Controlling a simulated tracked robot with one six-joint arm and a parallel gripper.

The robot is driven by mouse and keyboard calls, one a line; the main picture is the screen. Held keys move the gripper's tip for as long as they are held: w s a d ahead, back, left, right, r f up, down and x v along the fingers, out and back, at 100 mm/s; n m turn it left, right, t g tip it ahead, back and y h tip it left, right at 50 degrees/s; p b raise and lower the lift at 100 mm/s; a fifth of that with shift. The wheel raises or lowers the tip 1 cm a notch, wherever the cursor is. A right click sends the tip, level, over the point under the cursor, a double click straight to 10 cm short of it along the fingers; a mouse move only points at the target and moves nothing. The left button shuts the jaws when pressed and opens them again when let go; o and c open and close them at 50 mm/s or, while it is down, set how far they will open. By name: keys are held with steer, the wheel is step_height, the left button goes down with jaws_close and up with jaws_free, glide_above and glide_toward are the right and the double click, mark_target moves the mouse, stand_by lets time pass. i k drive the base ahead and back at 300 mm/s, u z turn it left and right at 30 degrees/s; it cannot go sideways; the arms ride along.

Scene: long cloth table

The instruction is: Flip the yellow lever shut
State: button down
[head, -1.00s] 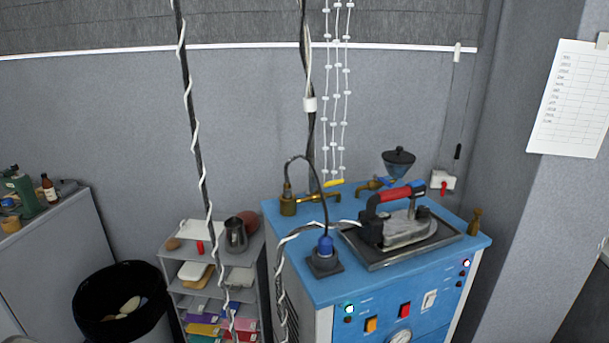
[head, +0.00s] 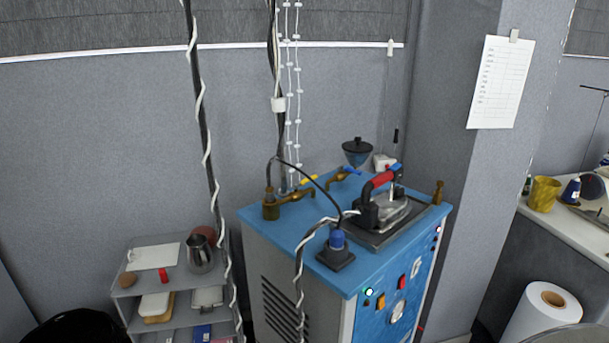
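The yellow lever (head: 308,180) is a small bar on a brass valve (head: 286,198) at the back left of the blue-topped machine (head: 262,228). A black hose arches from near the valve toward a blue fitting on the machine top, and passes close to the lever. A second brass valve with a blue lever (head: 352,170) stands to its right. The yellow lever is small here, and I cannot tell its exact angle to the pipe. My gripper is not in view.
A grey shelf unit (head: 128,292) with a metal jug (head: 200,254) stands left. Wrapped cables hang in front. A counter (head: 575,222) and white roll (head: 545,312) are at right.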

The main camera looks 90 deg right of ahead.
mark_target(306, 180)
steer(key=z, duration=0.6)
steer(key=i, duration=0.9)
steer(key=z, duration=0.55)
